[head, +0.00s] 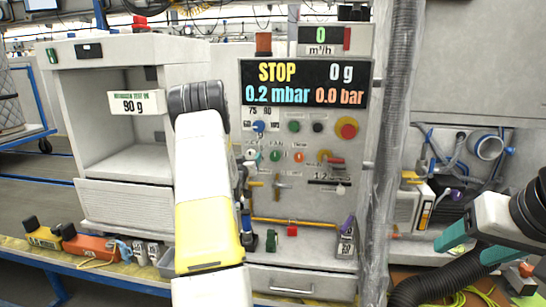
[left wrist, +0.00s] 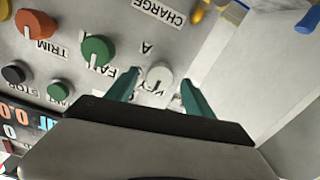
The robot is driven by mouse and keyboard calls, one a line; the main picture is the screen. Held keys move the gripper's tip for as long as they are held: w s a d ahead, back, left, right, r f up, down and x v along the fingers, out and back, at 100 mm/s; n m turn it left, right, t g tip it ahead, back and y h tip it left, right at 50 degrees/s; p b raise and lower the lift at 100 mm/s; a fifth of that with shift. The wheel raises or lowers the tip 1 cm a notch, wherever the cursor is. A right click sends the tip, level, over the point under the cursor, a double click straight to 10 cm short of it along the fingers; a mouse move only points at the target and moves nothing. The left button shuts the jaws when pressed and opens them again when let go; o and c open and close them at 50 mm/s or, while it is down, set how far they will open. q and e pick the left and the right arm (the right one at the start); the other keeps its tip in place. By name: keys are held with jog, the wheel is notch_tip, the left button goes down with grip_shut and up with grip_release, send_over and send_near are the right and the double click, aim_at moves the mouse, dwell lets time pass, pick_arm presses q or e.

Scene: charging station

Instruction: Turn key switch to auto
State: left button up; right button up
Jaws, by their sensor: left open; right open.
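A pale grey-white round knob (left wrist: 160,77), seemingly the key switch, is on the grey panel in the left wrist view, with a partly covered label and an "A" beside it. My left gripper (left wrist: 158,88) is open, its two teal fingers on either side of the knob. Gaps show between knob and fingers; I cannot tell whether either touches. In the head view the white knob (head: 251,154) shows just right of my left arm, which hides most of that gripper. My right gripper (head: 473,246) is open and empty at the lower right, away from the panel.
A green knob (left wrist: 98,50) and an orange knob (left wrist: 37,24) sit close beside the white one. The display (head: 304,83) reads STOP, 0 g, 0.2 mbar and 0.0 bar. A plastic-wrapped post (head: 397,110) stands right of the panel. An open chamber (head: 120,130) is at left.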

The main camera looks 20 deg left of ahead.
aim_at(250, 156)
pick_arm(q)
jog(key=shift+x, duration=1.7)
jog(key=shift+c, duration=0.4)
grip_shut()
